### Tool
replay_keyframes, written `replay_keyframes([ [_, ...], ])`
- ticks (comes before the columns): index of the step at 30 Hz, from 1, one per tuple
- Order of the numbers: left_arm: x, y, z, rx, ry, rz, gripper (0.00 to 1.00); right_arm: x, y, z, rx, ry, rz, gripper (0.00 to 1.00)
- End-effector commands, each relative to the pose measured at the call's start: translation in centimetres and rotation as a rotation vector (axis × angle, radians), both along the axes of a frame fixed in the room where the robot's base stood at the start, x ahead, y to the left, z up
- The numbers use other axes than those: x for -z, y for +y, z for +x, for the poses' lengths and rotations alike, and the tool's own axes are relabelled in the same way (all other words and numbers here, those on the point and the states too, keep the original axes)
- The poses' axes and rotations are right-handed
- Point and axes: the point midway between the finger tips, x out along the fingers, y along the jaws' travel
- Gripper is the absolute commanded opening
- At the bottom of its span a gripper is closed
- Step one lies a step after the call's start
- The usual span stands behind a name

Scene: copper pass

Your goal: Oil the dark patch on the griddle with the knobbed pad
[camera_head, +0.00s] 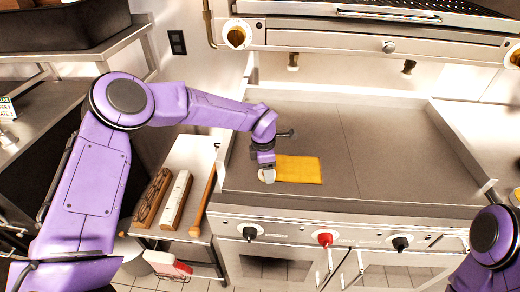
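A flat yellow pad (300,169) lies on the grey griddle (390,150), near its front left part. My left gripper (267,175) reaches down at the pad's left end, low over the griddle. The gripper and wrist cover that end, so a knob cannot be made out. I cannot tell whether the fingers are open or shut on the pad. No distinct dark patch stands out on the bare griddle; it may be hidden under the pad or arm. Only part of my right arm shows at the lower right, and its gripper is out of view.
Left of the griddle, a side shelf (190,153) holds a brown block-like tool (152,198), a pale-topped block (176,199) and a wooden handle (204,203). Raised walls edge the griddle. Knobs, one a red knob (325,239), line the front. The griddle's right half is clear.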

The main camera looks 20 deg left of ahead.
Motion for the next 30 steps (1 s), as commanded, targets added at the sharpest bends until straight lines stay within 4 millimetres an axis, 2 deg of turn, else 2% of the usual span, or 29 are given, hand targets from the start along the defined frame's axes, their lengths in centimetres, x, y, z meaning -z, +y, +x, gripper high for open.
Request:
replay_keyframes([
  [7, 0.0, 2.1, -0.1, 0.002, 0.002, 0.000, 0.32, -0.9, 0.0, 0.0, 0.000, 0.000, 0.000, 0.91],
  [9, -0.7, 2.0, -0.1, 0.004, 0.001, 0.002, 0.32, -1.6, 0.0, 0.0, 0.000, 0.000, 0.000, 0.91],
  [11, -2.5, 2.1, -0.1, 0.003, -0.003, 0.000, 0.32, -2.1, 0.0, 0.0, 0.000, 0.000, 0.000, 0.91],
  [30, -7.9, 2.5, -0.3, -0.006, 0.000, -0.001, 0.32, -6.3, 0.0, 0.0, 0.000, 0.000, 0.000, 0.91],
])
